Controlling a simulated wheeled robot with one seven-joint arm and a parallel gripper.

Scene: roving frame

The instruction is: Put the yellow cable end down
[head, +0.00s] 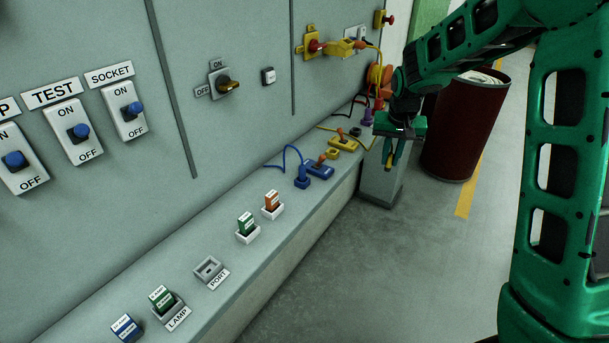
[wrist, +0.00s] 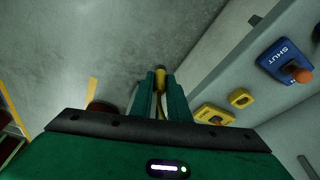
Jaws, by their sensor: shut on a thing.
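My gripper (head: 391,163) points down off the right edge of the ledge, at the far end of the panel. In the wrist view its two green fingers (wrist: 161,92) are shut on a yellow cable end (wrist: 160,76), with the grey floor below. A pale strand shows between the fingers.
A blue box (head: 319,169) with an orange toggle and a blue cable end (head: 302,180) stand nearer on the ledge (head: 228,262). A purple piece (head: 367,115) stands behind. A dark red bin (head: 462,130) stands right of my gripper. The floor in front is clear.

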